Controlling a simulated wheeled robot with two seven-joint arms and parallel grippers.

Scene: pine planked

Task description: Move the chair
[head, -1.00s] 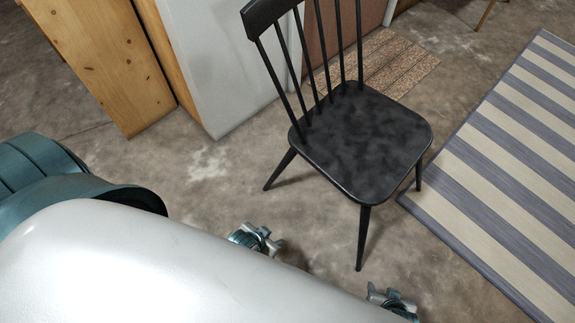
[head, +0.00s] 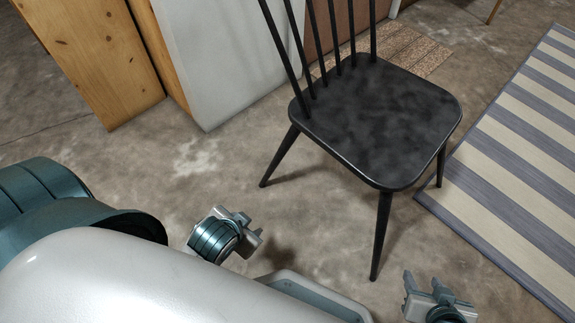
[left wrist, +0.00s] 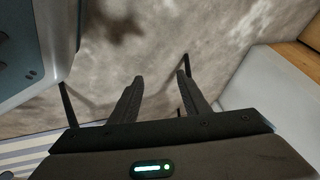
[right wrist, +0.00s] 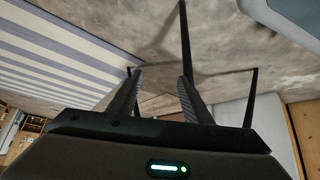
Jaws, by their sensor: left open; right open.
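The black wooden chair (head: 382,125), with a spindle back, stands upright on the floor right of centre in the head view. The top of its back is cut off. My left gripper (head: 254,226) is open and empty, low and to the left of the chair's front leg. My right gripper (head: 437,280) is open and empty, low and to the right of that leg. Both are apart from the chair. Thin dark chair legs show beyond the open left fingers (left wrist: 160,78) in the left wrist view, and beyond the open right fingers (right wrist: 161,76) in the right wrist view.
A striped rug (head: 510,165) lies right of the chair. A pine panel (head: 85,60) and a pale grey cabinet (head: 215,60) stand at the back left. A brown textured mat (head: 415,50) lies behind the chair. Bare concrete floor (head: 190,165) is open to the left.

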